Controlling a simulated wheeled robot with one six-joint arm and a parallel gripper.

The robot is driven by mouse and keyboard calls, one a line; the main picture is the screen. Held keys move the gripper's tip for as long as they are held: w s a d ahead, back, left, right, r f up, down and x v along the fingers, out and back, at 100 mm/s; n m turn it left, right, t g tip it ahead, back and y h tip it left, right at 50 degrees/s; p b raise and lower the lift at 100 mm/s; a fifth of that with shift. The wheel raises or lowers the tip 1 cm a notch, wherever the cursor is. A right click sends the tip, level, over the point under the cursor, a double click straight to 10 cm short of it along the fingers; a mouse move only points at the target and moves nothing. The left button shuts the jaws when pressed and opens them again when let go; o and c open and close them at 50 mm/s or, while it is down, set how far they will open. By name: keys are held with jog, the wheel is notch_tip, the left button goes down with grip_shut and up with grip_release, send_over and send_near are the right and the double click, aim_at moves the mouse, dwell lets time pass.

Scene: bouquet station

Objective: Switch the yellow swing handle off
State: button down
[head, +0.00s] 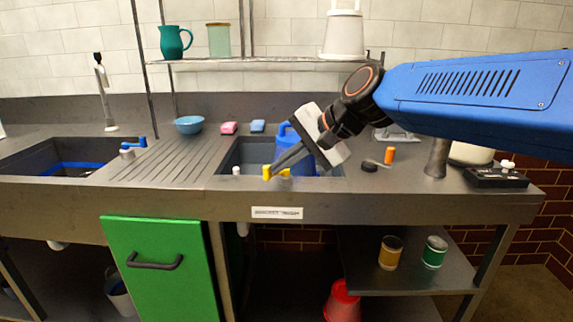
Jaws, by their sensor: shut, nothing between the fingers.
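The yellow swing handle (268,171) is at the front edge of the right-hand sink, low and partly covered by my gripper. My gripper (273,172) comes in from the upper right with its dark fingers shut and empty. The fingertips are at the handle in the picture; I cannot tell whether they touch it. The exact angle of the handle is hard to make out.
A blue jug (290,150) stands in the sink behind my gripper. A small white knob (236,171) is left of the handle. A blue handle (135,142) is by the left sink. The ribbed drainboard (160,160) is clear. A green cabinet door (163,265) is below.

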jog(key=shift+w+a, duration=0.25)
jog(key=shift+a, duration=0.35)
jog(key=shift+w+a, duration=0.25)
jog(key=shift+a, duration=0.35)
jog(key=shift+w+a, duration=0.2)
jog(key=shift+a, duration=0.05)
jog(key=shift+w+a, duration=0.1)
